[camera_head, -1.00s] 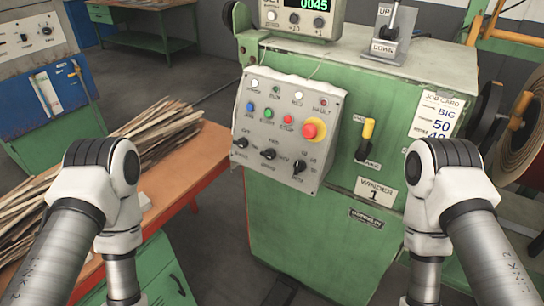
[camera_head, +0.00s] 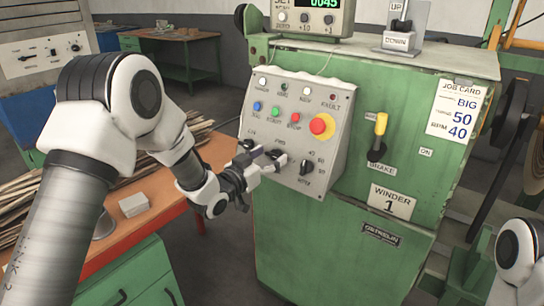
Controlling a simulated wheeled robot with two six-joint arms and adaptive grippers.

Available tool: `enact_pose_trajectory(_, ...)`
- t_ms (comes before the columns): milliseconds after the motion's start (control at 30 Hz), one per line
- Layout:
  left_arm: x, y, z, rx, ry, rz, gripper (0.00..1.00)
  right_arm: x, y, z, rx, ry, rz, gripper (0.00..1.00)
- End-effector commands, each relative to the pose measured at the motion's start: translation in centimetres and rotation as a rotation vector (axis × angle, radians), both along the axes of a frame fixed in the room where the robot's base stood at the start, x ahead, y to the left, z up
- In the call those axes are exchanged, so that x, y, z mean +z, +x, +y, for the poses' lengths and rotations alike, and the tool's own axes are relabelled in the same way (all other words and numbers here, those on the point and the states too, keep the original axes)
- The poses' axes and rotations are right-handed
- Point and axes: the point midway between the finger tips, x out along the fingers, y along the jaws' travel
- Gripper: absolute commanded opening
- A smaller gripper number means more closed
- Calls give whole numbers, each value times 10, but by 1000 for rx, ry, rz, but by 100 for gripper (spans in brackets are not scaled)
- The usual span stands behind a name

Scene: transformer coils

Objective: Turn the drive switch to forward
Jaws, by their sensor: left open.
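A grey control panel (camera_head: 338,140) is fixed to the front of the green winder cabinet. Three black rotary switches run along its lower part: a left one (camera_head: 247,144), a middle one (camera_head: 279,157) and a right one (camera_head: 306,167). The small print above the middle switch seems to read FWD, but I cannot read it surely. My left gripper (camera_head: 269,163) is open, its fingers pointing at the middle switch, close to it on either side. I cannot tell whether they touch it. My right gripper is out of view; part of my right arm shows at the lower right.
A red emergency button on a yellow ring (camera_head: 322,126) sits above the switches, with several small coloured buttons beside it. A yellow-handled brake lever (camera_head: 380,130) stands to the right. An orange-topped bench (camera_head: 120,235) with wood strips lies left, below my left arm.

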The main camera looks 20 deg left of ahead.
Motion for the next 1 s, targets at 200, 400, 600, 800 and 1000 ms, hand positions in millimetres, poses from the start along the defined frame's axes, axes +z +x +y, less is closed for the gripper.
enact_pose_trajectory(200,-1,9,-3,1,-1,3,69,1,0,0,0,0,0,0)
enact_pose_trajectory(400,-1,9,-3,1,-1,3,37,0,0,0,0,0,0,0)
enact_pose_trajectory(600,-1,8,-3,1,-1,3,8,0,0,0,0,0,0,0)
enact_pose_trajectory(800,-1,8,-3,7,-13,7,8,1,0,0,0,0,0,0)
enact_pose_trajectory(1000,-1,8,-4,30,-68,28,8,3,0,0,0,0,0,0)
